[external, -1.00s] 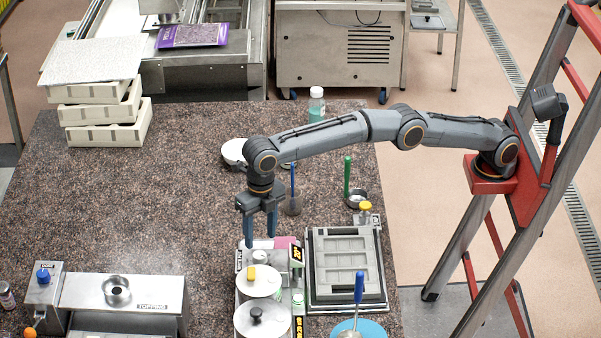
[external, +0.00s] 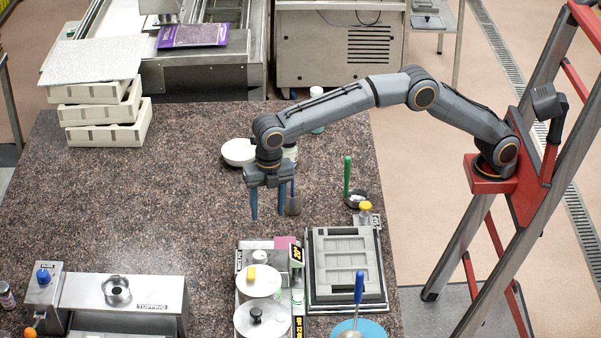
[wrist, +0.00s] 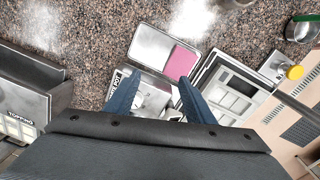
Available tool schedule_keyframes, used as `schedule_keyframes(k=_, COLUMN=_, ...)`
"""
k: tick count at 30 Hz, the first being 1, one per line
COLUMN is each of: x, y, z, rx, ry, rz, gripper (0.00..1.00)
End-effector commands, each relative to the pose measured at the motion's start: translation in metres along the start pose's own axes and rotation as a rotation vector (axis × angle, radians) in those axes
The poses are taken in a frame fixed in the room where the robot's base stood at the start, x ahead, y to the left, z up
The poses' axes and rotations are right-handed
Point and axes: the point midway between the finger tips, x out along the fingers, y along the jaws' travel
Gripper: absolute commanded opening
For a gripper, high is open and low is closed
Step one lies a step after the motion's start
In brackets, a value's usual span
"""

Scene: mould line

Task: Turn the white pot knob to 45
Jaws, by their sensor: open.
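The white knob (external: 260,256) sits at the back of the melting unit, behind two round steel lids (external: 258,284), one with a yellow handle and one with a black handle. A pot label (wrist: 117,82) shows near the left finger in the wrist view. I cannot make out the knob's pointer or setting. A small display (external: 297,254) with orange digits stands to its right; its reading is too small to be sure of. My gripper (external: 268,215) points down, open and empty, above and behind the knob. It also shows open in the wrist view (wrist: 159,78).
A grey mould (external: 345,265) lies right of the unit. A ladle with a blue handle (external: 359,288) stands at the front, and a green-handled tool (external: 347,175) behind the mould. The topping station (external: 130,295) is at front left. The counter's left middle is clear.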

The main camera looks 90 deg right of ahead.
Motion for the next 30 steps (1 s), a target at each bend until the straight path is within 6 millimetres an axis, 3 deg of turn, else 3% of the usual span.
schedule_keyframes(k=12, x=0.011, y=-0.058, z=0.049, rx=0.209, ry=-0.010, rz=-0.002, gripper=0.49)
schedule_keyframes(k=30, x=0.030, y=-0.152, z=0.094, rx=0.462, ry=-0.021, rz=-0.003, gripper=0.49)
